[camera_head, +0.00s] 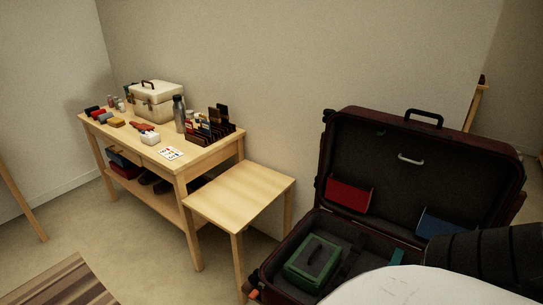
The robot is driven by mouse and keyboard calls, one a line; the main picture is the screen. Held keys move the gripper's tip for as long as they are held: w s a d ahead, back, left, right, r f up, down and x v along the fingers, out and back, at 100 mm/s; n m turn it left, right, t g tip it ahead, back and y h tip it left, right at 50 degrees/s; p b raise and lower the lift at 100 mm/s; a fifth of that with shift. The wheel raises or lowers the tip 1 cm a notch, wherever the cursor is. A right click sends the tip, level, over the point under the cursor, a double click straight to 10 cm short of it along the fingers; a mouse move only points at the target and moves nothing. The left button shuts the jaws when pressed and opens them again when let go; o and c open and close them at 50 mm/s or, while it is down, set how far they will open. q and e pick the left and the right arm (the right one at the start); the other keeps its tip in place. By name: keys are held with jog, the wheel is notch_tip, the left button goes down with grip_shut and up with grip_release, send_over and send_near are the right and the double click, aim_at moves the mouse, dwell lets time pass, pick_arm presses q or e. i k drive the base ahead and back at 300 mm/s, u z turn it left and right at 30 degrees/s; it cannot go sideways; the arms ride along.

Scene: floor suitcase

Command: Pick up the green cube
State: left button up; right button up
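A green box-shaped object (313,261), the only cube-like green thing in view, lies in the base of the open suitcase, toward its left side. It has a dark handle or strap on top. The dark red suitcase (329,124) stands open on the floor at the right, with its lid upright at the back. Neither of my grippers shows. A dark ribbed part at the lower right, seemingly of my arm, and a white part of mine at the bottom hide the right and front of the suitcase.
A small wooden table (240,190) stands just left of the suitcase. Beyond it a wooden workbench (190,162) holds a beige case (155,103), a grey bottle (179,114) and several small items. A striped rug (65,285) lies at the lower left. Floor before the workbench is clear.

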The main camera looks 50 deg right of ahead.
aim_at(310, 267)
jog(key=i, duration=2.5)
jog(key=z, duration=3.65)
jog(key=i, duration=0.5)
